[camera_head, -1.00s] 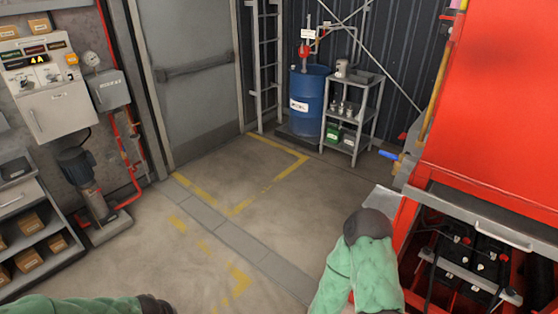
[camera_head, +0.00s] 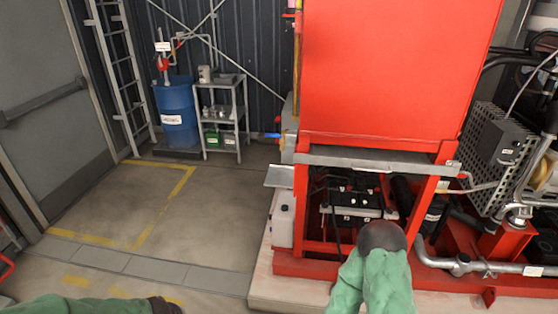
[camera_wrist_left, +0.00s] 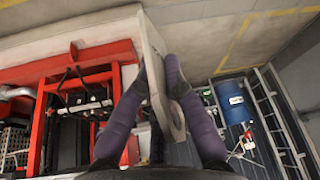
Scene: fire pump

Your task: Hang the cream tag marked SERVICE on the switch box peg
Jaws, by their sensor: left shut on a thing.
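In the left wrist view my left gripper (camera_wrist_left: 168,88) is shut on a flat, pale cream-grey plate (camera_wrist_left: 153,62) with a hole near its lower end. It looks like the tag, but no SERVICE lettering can be read from this side. The plate stands between the two purple fingers, seen almost edge-on. Neither gripper shows in the head view, only my green-sleeved arms along the bottom. I cannot make out the switch box peg in any current view.
A red pump frame (camera_head: 400,70) fills the right, with a battery (camera_head: 352,205) low inside and a perforated grey guard (camera_head: 487,135) beside it. A blue drum (camera_head: 176,112) and grey shelf (camera_head: 222,113) stand at the back. The floor (camera_head: 195,215) left of the frame is clear.

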